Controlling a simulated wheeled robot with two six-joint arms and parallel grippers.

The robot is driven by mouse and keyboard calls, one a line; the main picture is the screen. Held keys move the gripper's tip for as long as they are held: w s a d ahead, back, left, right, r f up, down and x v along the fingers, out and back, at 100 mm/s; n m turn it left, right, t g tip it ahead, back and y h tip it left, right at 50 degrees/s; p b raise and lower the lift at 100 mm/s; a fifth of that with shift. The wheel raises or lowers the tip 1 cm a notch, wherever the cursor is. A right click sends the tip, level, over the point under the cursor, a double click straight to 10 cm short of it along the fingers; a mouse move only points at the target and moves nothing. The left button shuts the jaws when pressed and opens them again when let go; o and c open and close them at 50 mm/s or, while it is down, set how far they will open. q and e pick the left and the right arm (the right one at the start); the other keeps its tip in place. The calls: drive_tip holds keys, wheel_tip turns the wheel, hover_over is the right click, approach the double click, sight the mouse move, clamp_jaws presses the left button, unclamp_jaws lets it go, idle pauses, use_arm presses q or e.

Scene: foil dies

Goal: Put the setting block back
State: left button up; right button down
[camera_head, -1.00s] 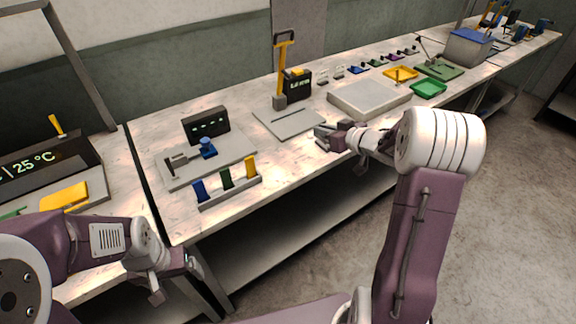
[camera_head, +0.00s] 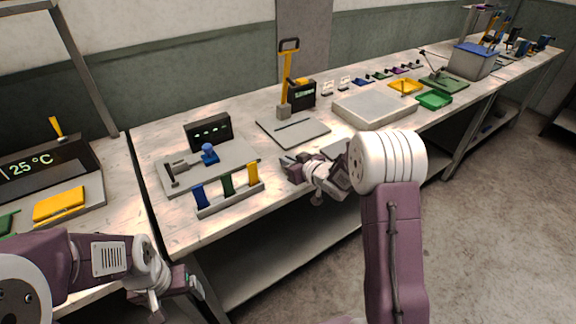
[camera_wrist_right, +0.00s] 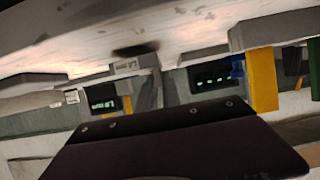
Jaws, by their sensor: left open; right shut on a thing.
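A grey rack (camera_head: 232,201) at the front edge of the bench holds upright blue (camera_head: 199,196), green (camera_head: 227,184) and yellow (camera_head: 252,173) blocks. The yellow block also shows in the right wrist view (camera_wrist_right: 262,80), where the picture is upside down. I cannot tell which thing is the setting block. My right gripper (camera_head: 287,169) is over the bench front, right of the rack and apart from it. My left gripper (camera_head: 176,292) is open at the lower left, below the bench edge.
A grey plate (camera_head: 238,152) with a blue-knobbed clamp (camera_head: 209,153) and a dark display (camera_head: 208,131) stands behind the rack. A yellow-handled press (camera_head: 287,75) on a flat plate (camera_head: 308,131) is behind my right gripper. A pale slab (camera_head: 374,105) and yellow and green trays lie further right.

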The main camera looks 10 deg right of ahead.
drive_tip(key=shift+w+f, duration=0.1)
drive_tip(key=shift+f, duration=0.4)
drive_tip(key=shift+f, duration=0.15)
drive_tip(key=c, duration=1.5)
unclamp_jaws()
